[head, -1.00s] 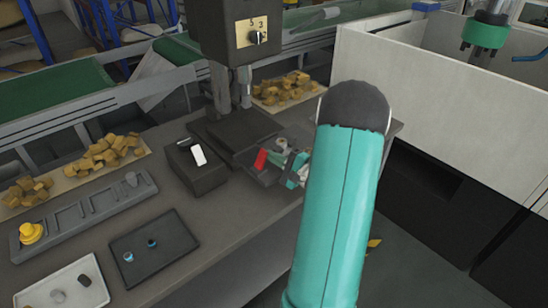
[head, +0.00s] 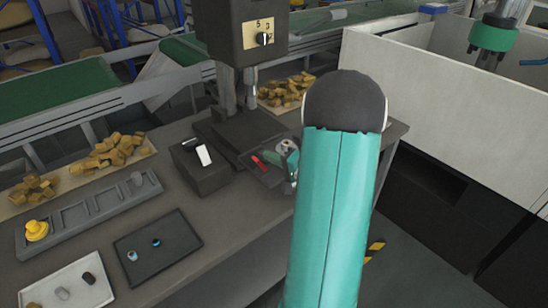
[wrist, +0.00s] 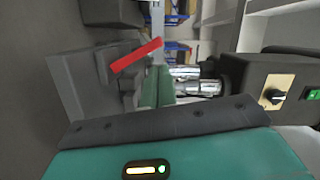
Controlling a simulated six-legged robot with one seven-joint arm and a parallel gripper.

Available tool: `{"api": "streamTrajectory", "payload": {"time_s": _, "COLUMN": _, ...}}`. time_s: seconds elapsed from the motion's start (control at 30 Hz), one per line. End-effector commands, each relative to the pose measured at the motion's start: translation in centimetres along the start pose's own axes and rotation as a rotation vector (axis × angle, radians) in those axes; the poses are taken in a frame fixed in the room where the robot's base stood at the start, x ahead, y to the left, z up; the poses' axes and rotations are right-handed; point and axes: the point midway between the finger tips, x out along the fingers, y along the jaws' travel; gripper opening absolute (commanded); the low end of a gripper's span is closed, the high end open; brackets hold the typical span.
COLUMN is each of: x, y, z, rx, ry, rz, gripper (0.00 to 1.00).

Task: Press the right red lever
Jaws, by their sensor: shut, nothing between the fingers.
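The red lever (head: 259,163) is on a dark unit at the right end of the workbench, beside the machine with the dial. In the head view it shows as a thin, slanted strip. In the wrist view it is a red bar (wrist: 136,54), slanting up to the right, on grey housing. My gripper (head: 288,158) is just right of the lever in the head view, partly hidden behind my teal arm. It is shut and holds nothing.
A dark box with a white switch (head: 204,155) stands left of the lever. The machine with the dial (head: 264,39) rises behind it. A black tray (head: 157,248), a white tray (head: 68,302) and wooden blocks (head: 108,150) lie further left. A white-walled enclosure (head: 440,90) stands right.

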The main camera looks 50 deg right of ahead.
Motion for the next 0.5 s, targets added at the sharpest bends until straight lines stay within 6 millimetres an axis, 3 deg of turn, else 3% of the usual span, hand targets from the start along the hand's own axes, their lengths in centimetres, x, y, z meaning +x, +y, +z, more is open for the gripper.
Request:
{"api": "streamTrajectory", "payload": {"time_s": 0.27, "x": -0.1, "y": -0.3, "z": -0.8, "rx": 0.001, "ry": -0.001, "rz": -0.001, "gripper": 0.0}}
{"api": "streamTrajectory", "payload": {"time_s": 0.43, "x": -0.3, "y": -1.2, "z": -3.2, "rx": -0.004, "ry": -0.004, "rz": -0.002, "gripper": 0.0}}
{"api": "streamTrajectory", "payload": {"time_s": 0.5, "x": -1.8, "y": -1.3, "z": -3.3, "rx": 0.0, "ry": -0.003, "rz": 0.001, "gripper": 0.0}}
